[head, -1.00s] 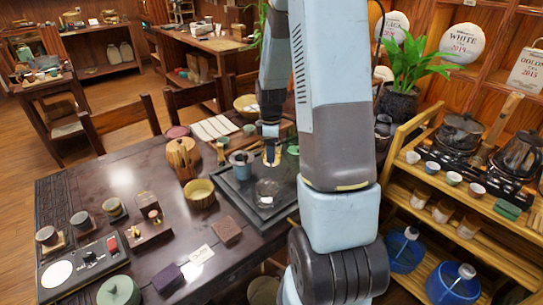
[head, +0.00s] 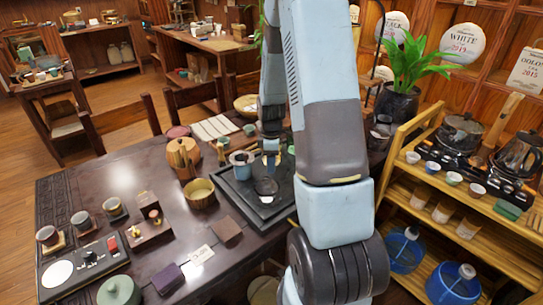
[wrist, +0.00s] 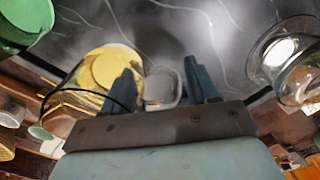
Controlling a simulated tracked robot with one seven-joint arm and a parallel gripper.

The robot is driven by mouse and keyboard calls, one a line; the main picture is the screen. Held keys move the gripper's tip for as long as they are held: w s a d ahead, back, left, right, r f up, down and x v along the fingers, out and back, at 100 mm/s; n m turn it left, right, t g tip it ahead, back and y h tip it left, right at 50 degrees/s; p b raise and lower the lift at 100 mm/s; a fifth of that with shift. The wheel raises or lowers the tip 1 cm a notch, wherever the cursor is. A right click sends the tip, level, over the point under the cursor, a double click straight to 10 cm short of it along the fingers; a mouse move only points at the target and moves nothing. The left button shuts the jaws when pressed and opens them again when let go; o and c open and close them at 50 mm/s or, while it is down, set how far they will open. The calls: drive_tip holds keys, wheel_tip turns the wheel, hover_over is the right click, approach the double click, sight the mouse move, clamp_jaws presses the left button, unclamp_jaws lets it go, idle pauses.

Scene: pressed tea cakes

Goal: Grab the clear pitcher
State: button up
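A clear glass vessel (head: 266,187) stands on the dark tea tray (head: 245,199). In the wrist view, a clear glass vessel (wrist: 284,62) is at the right edge, apart from the fingers. A second glass vessel holding yellow liquid (wrist: 88,72) is at left, partly behind the left finger. I cannot tell for sure which is the pitcher. My gripper (wrist: 162,88) is open, its fingers pointing towards the tray. A small pale, squarish thing shows between the fingers; whether it is touched I cannot tell. In the head view my gripper (head: 271,157) is over the tray's far part.
A grey-blue cup (head: 241,164) stands on the tray's left side. A green cup (wrist: 22,22) is at the wrist view's upper left. A wooden bowl (head: 200,193) and an orange-brown lidded pot (head: 183,157) stand left of the tray. A bamboo shelf (head: 440,215) is at right.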

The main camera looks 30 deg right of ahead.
drive_tip(key=c, duration=1)
drive_tip(key=shift+r, duration=0.15)
drive_tip(key=shift+r, duration=1.3)
drive_tip(key=shift+s+a+r, duration=0.7)
drive_tip(key=shift+s+r, duration=0.95)
drive_tip(key=shift+s, duration=0.55)
drive_tip(key=shift+s+a+r, duration=0.65)
drive_tip(key=shift+s+r, duration=1.05)
drive_tip(key=shift+s, duration=0.55)
drive_tip(key=shift+s+a+r, duration=0.7)
drive_tip(key=shift+s+r, duration=0.95)
drive_tip(key=shift+s, duration=0.55)
